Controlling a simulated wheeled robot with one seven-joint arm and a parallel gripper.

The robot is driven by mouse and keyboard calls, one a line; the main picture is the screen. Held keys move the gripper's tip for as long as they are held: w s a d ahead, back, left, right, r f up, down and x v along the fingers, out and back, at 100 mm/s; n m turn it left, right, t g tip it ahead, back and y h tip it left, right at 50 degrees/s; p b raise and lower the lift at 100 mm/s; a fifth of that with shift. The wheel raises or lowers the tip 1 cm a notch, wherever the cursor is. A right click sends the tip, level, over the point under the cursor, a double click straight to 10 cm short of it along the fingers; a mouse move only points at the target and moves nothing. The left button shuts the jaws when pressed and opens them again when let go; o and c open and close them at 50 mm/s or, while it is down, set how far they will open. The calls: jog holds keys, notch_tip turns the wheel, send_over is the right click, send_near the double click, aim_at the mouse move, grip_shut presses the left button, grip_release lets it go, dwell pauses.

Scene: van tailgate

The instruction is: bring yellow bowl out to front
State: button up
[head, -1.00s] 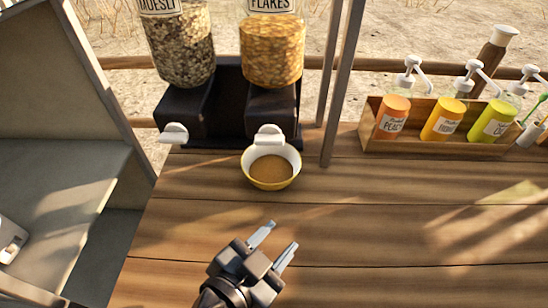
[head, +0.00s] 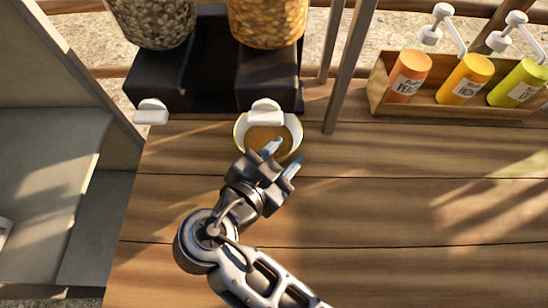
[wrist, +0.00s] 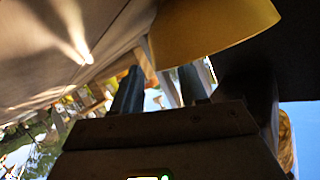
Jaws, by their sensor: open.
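The yellow bowl (head: 240,135) stands on the wooden counter under the flakes dispenser's white spout. Its inside is pale with a brown fill or bottom. My gripper (head: 283,157) is open at the bowl's near right side. In the head view one finger overlaps the bowl and the other lies just outside its near right rim. In the wrist view the bowl's yellow side (wrist: 212,28) fills the top, close to the tips of my open gripper (wrist: 160,82). I cannot tell whether a finger touches the bowl. My gripper hides part of its near rim.
The flakes dispenser (head: 267,75) and muesli dispenser (head: 158,78) stand behind the bowl. A thin grey post (head: 345,75) rises to its right. A wooden rack (head: 440,107) of pump bottles stands at the back right. The counter (head: 400,215) is clear at the front and right.

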aim_at(297, 142)
jog(key=shift+p+x, duration=0.35)
jog(key=shift+x, duration=1.65)
grip_shut()
